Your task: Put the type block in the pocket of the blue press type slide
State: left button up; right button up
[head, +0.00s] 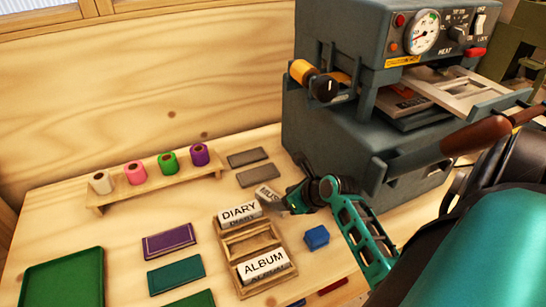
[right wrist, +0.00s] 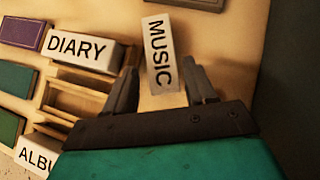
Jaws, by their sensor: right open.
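A white type block marked MUSIC (head: 267,194) lies on the table behind the wooden rack, partly hidden by my right gripper (head: 292,203) in the head view. In the right wrist view the MUSIC block (right wrist: 159,55) lies just ahead of my open fingers (right wrist: 160,84), its near end between the tips. The fingers appear apart from it. The blue-grey press (head: 340,130) stands at the right. A slide-like part with an orange-and-black knob (head: 315,80) sticks out at its left; I cannot make out its pocket. My left gripper is not in view.
The rack (head: 247,242) holds DIARY (head: 240,213) and ALBUM (head: 264,265) blocks. A small blue block (head: 316,237) lies right of it. Foil rolls stand on a wooden stand (head: 150,186) at the back. Purple and green pieces lie left of the rack.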

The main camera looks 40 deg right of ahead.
jog(key=shift+x, duration=2)
jog(key=shift+d, duration=0.1)
jog(key=shift+r, duration=0.1)
grip_shut()
